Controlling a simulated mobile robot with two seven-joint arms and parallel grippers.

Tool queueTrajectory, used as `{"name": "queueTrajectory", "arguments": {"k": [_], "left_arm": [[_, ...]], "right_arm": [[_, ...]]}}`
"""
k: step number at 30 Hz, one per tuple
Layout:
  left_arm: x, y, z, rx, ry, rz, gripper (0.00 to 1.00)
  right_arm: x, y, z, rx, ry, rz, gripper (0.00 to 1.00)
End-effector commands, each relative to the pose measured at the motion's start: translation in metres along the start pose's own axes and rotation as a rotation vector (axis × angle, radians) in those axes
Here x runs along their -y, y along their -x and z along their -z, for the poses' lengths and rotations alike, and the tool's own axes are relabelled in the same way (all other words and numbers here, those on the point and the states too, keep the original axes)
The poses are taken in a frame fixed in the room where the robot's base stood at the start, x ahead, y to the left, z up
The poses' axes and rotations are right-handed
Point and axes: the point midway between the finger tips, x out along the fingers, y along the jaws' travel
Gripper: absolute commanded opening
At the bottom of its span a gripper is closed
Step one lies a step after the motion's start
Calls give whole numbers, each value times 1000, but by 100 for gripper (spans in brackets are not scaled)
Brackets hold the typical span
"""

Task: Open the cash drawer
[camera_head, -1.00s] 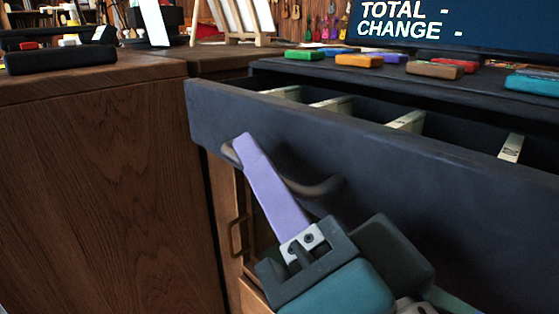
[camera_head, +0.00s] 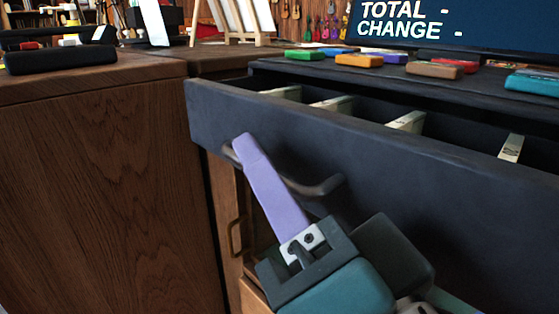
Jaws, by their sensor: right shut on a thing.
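The dark cash drawer (camera_head: 380,160) stands pulled part way out of the register. Its compartments with pale dividers show behind the front panel. A curved brown handle (camera_head: 322,187) is fixed to the drawer front. My right gripper (camera_head: 243,146) reaches up from below and is shut on the handle; one purple finger lies across it. The other finger is hidden. My left gripper is not in view.
A display (camera_head: 450,25) reading TOTAL and CHANGE stands above the drawer. Several coloured keys (camera_head: 358,60) lie on the register top. A wooden counter (camera_head: 100,170) fills the left side. A cabinet handle (camera_head: 235,236) shows below the drawer.

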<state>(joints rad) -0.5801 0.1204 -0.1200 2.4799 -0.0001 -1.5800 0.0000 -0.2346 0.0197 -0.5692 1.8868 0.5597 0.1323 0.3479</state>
Motion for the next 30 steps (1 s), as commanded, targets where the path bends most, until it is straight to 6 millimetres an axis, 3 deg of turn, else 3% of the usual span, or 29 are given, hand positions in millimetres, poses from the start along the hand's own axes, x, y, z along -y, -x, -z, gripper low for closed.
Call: {"name": "queueTrajectory", "arguments": {"k": [5,15,26,27,30], "left_arm": [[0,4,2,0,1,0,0],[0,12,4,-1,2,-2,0],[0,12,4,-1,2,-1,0],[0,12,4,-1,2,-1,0],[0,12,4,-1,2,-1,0]], "right_arm": [[9,5,-14,4,-4,-3,0],[47,28,-71,6,-3,-4,0],[51,30,-75,3,0,-1,0],[51,30,-75,3,0,-1,15],[51,30,-75,2,0,-1,25]]}}
